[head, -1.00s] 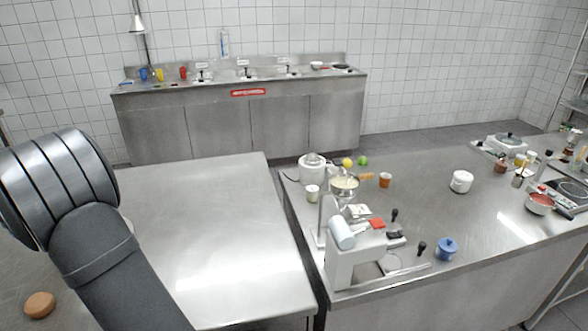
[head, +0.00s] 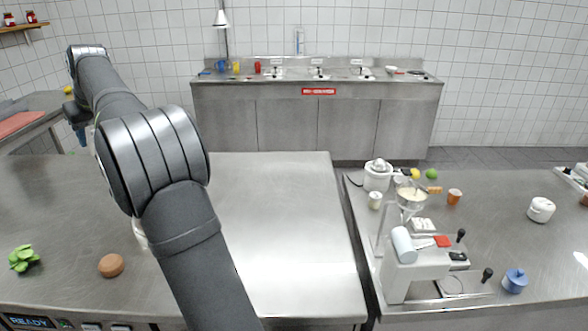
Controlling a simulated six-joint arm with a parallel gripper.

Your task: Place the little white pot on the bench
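A little white lidded pot (head: 541,210) stands upright on the right steel bench (head: 480,215), near the right edge of the head view. A bare steel bench (head: 285,240) fills the middle, and its top runs left behind my arm. My gripper (head: 79,136) is at the upper left, at the far end of my arm and far from the pot. It is small and partly hidden by its own wrist, so I cannot tell whether it is open or shut.
A white juicer (head: 377,176), a white scale-like machine (head: 402,262) and a blue pot (head: 515,281) crowd the right bench. A brown round object (head: 111,265) and a green leafy item (head: 24,258) lie at left. The middle top is clear.

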